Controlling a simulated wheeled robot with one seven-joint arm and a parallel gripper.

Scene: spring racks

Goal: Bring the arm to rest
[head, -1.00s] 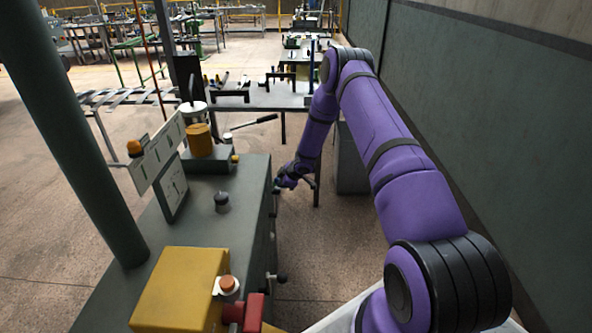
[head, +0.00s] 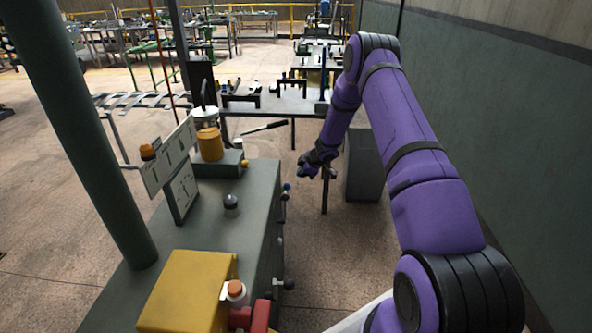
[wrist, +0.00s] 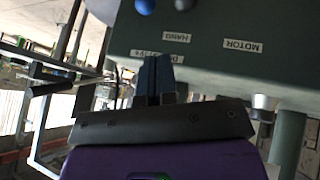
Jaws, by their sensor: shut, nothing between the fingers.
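My purple arm reaches forward on the right side of the head view and bends down at its far end. My gripper (head: 306,170) hangs in the open space to the right of the grey-green machine (head: 262,200), apart from it in the head view. In the wrist view my gripper (wrist: 154,75) has its dark fingers together, with nothing between them. The machine's panel (wrist: 215,55) with labels, one reading MOTOR, lies beyond the fingers. A blue knob (wrist: 146,5) and a grey knob (wrist: 184,4) sit on it.
A workbench (head: 270,104) with dark fittings stands ahead. A grey cabinet (head: 366,165) stands right of my gripper, with a green wall (head: 480,110) at far right. A green post (head: 75,130) rises at left. Bare floor (head: 320,240) lies between machine and arm.

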